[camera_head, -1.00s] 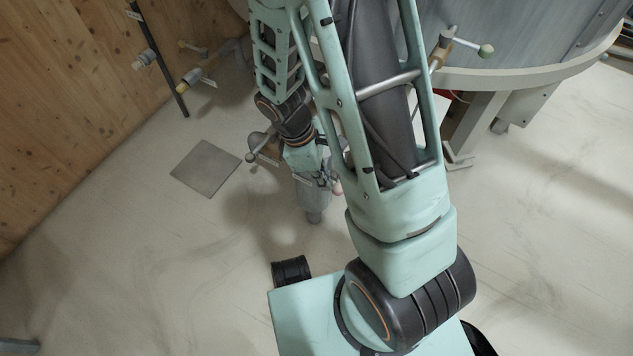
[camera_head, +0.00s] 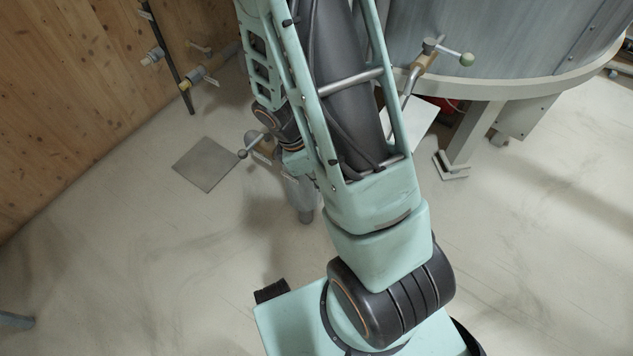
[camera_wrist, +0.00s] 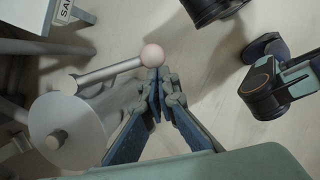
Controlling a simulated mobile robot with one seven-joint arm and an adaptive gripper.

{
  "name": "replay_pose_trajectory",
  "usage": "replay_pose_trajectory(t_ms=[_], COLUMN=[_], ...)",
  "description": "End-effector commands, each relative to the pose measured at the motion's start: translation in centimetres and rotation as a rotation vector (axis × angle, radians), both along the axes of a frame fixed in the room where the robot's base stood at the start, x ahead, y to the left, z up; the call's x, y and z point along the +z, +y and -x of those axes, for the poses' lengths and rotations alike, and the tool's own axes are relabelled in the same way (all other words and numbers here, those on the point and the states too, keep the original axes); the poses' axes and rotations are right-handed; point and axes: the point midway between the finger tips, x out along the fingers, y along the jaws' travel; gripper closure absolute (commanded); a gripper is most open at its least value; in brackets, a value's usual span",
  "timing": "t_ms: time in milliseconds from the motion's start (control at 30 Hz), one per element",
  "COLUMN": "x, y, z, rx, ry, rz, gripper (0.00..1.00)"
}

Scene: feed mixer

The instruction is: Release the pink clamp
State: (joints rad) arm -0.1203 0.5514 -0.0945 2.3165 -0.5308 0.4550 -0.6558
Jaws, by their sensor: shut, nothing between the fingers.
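The pink clamp shows in the wrist view as a metal lever (camera_wrist: 108,73) ending in a pale pink ball knob (camera_wrist: 154,55). The lever runs left to a round grey hub beside a large pale disc (camera_wrist: 62,132). My gripper (camera_wrist: 157,76) is shut and empty, with its blue-grey fingertips at the lower edge of the pink knob. I cannot tell whether they touch it. In the head view my own arm hides the pink knob and most of my gripper.
Another clamp knob (camera_head: 242,154) shows left of my arm. Wall valves (camera_head: 190,80) are at upper left. The floor (camera_head: 130,255) is open at lower left.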

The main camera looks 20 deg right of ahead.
Motion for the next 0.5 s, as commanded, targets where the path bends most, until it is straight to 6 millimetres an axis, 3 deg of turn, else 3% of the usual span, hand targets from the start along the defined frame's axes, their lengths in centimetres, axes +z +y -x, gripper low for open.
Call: replay_pose_trajectory(t_ms=[500], x=[-0.03], y=[-0.68], z=[0.18], rx=[-0.02], ry=[0.005], rz=[0.003], gripper=[1.0])
